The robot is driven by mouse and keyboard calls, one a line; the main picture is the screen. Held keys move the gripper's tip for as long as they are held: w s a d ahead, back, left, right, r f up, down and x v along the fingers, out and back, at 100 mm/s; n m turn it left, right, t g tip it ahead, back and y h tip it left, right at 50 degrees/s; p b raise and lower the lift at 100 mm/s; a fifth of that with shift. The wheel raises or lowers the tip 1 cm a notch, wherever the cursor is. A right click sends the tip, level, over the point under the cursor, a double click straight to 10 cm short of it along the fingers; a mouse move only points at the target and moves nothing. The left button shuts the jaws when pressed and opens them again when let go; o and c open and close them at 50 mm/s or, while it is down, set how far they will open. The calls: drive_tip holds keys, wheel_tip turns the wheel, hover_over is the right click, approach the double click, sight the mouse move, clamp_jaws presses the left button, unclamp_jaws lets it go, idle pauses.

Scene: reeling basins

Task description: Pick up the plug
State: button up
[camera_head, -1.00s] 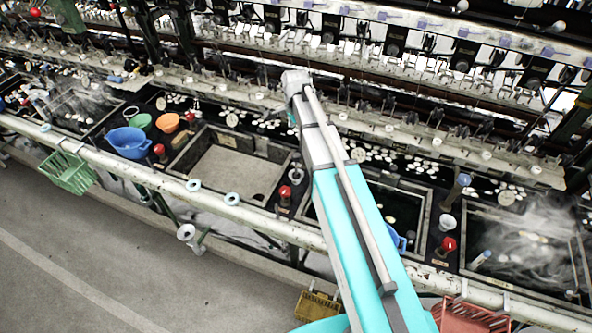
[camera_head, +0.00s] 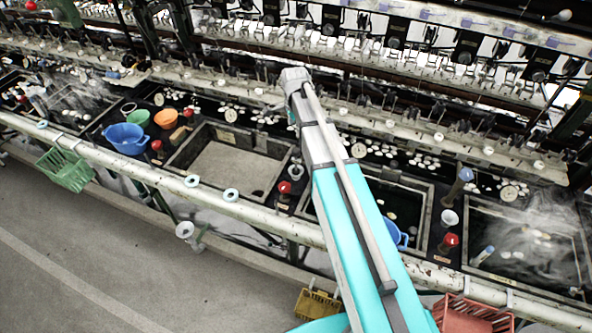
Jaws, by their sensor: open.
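I cannot single out the plug for certain. Small upright pieces stand on the dark basin rims: one with a red cap (camera_head: 284,188) right of the empty pale basin, another with a red cap (camera_head: 449,241) further right, and a blue-topped one (camera_head: 464,176) near the steaming basin. My turquoise and grey arm reaches up through the middle of the view over the basins. Its far visible end is a grey joint above the basin row. My gripper does not show, and the arm covers part of the basin behind it.
A pale pipe rail (camera_head: 246,215) runs along the basins' front. Blue (camera_head: 126,140), green (camera_head: 139,117) and orange (camera_head: 165,118) bowls stand left. Green (camera_head: 65,169) and red (camera_head: 474,314) baskets are near the rail. The reeling machine rises behind. The floor (camera_head: 90,270) at lower left is clear.

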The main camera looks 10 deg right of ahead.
sight(296, 149)
drive_tip(key=shift+f+b, duration=2.9)
drive_tip(key=shift+f, duration=0.3)
drive_tip(key=shift+w+d+f+b, duration=0.1)
drive_tip(key=shift+f+b, duration=1.2)
drive_tip(key=shift+w+d+f+b, duration=0.1)
drive_tip(key=shift+f+b, duration=1.2)
drive_tip(key=c, duration=1)
